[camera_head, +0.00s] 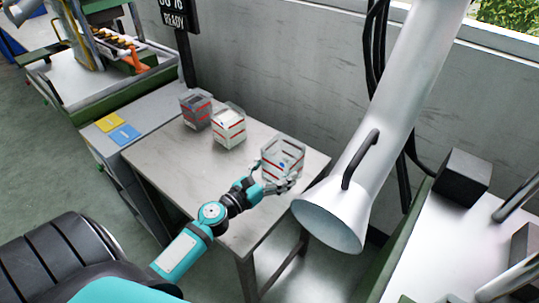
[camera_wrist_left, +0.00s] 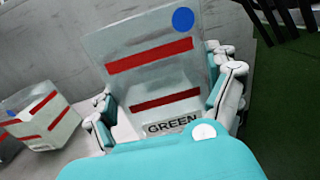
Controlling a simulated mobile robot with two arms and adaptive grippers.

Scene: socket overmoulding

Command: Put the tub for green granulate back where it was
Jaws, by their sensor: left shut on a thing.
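The tub for green granulate (camera_head: 284,155) is a clear box with red stripes and a blue dot at the right end of the grey table (camera_head: 185,175). It also shows in the left wrist view (camera_wrist_left: 155,75), where its label reads GREEN. My left gripper (camera_head: 278,183) is shut on this tub, with fingers on both sides of it. I cannot tell whether the tub touches the table top. My right gripper is not in view.
Two similar tubs stand on the table to the left, one with white contents (camera_head: 229,128) and one greyish (camera_head: 196,110). A large white funnel-shaped hood (camera_head: 335,215) hangs close on the right. Yellow (camera_head: 110,122) and blue (camera_head: 125,134) squares lie on a grey cabinet.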

